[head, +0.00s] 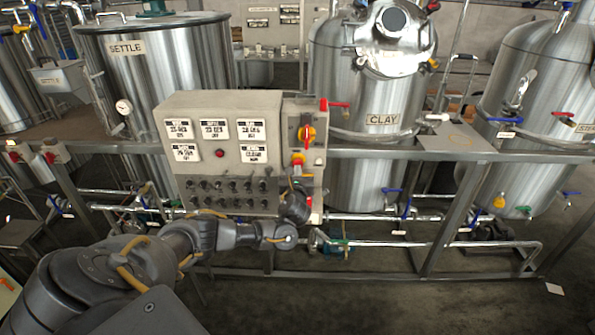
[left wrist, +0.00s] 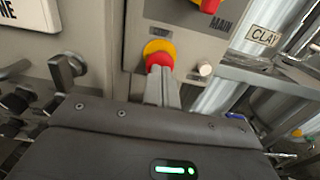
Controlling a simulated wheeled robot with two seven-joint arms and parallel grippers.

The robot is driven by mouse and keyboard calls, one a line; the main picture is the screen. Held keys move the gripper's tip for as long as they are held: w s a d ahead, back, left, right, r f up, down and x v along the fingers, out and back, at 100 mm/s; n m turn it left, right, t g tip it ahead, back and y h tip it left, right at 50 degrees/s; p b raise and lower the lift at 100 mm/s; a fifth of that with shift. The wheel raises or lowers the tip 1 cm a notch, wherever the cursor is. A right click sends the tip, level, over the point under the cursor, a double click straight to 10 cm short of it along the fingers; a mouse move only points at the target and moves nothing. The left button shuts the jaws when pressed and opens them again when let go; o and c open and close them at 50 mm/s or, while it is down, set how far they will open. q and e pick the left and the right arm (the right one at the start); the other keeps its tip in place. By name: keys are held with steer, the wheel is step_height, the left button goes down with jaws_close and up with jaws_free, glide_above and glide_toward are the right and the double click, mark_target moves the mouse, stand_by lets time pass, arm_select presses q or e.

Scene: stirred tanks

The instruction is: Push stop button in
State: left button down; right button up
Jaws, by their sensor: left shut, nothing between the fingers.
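The red stop button (left wrist: 158,58) sits on a yellow collar on the grey switch panel, below the main switch (left wrist: 208,4). In the head view the stop button (head: 298,159) shows just above my left gripper (head: 297,178). My left gripper (left wrist: 163,78) is shut with nothing in it, and its fingertips point at the button. The fingertips overlap the button's lower part in the left wrist view. I cannot tell whether they touch it or how far in the button is. My right gripper is not in view.
A control box (head: 230,160) with displays and rows of black knobs stands left of the switch panel (head: 318,135). A knob (left wrist: 68,68) juts out left of my fingers. A small pale knob (left wrist: 204,69) is to their right. Steel tanks (head: 365,165) stand behind the frame rail.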

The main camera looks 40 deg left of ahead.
arm_select(q)
steer(key=shift+w+a, duration=0.2)
steer(key=shift+w, duration=0.05)
